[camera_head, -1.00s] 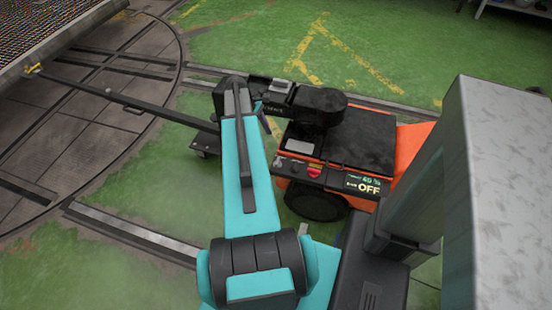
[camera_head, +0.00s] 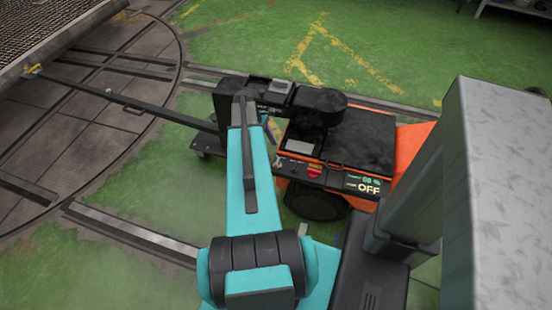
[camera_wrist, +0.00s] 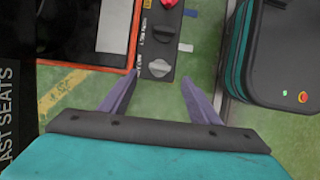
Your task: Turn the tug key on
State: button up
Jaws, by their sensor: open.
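The orange and black tug (camera_head: 362,140) stands right of centre in the head view. A light grey key knob (camera_wrist: 157,68) sits at the panel's near end in the wrist view. A darker knob (camera_wrist: 163,34) is beyond it. My gripper (camera_wrist: 159,78) is open, with one finger to each side of the key knob in the picture. It looks empty; I cannot tell its height over the panel. My arm hides most of it in the head view.
A black tow bar (camera_head: 130,103) runs left from the tug to a mesh-topped platform (camera_head: 50,32) on the round turntable (camera_head: 70,170). Steel rails (camera_head: 130,232) cross the green floor. Open floor (camera_head: 420,45) lies behind the tug.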

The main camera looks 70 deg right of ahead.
aim_at(277, 161)
jog(key=shift+x, duration=3.85)
jog(key=c, duration=1.1)
jog(key=shift+o, duration=0.2)
